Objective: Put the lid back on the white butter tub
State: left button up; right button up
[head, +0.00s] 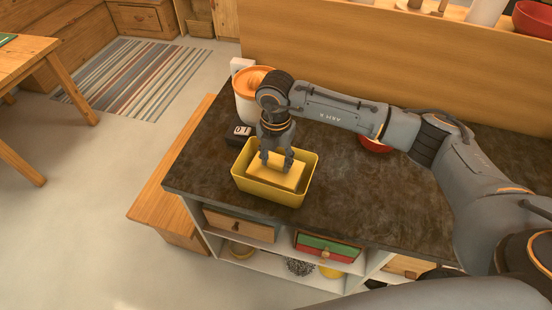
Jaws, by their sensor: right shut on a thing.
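My right gripper (275,158) reaches down into a yellow open-topped container (270,194) near the counter's left end. Its fingers are shut on a pale yellow block (288,178) inside the container. I cannot tell whether this block is the lid or something else. A rounded white vessel with an orange top (245,108) stands behind the yellow container, partly hidden by my arm. I cannot tell whether it is the butter tub. No plainly recognizable white butter tub or separate lid shows. My left gripper is out of view.
A small black object (239,134) stands just behind the yellow container. A red bowl (376,146) is partly hidden behind my right arm. The dark counter (350,205) is bare to the right of the container. Shelves and drawers (238,225) lie below its front edge.

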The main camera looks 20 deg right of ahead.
jog(key=shift+f+b, duration=0.2)
jog(key=shift+b, duration=0.2)
dwell(1.1)
dwell(0.3)
jog(key=o, duration=1.1)
jog(key=shift+o, duration=0.4)
jog(key=o, duration=0.4)
jog(key=shift+r, duration=0.1)
jog(key=shift+r+p, duration=2.05)
jog(key=shift+r, duration=1.4)
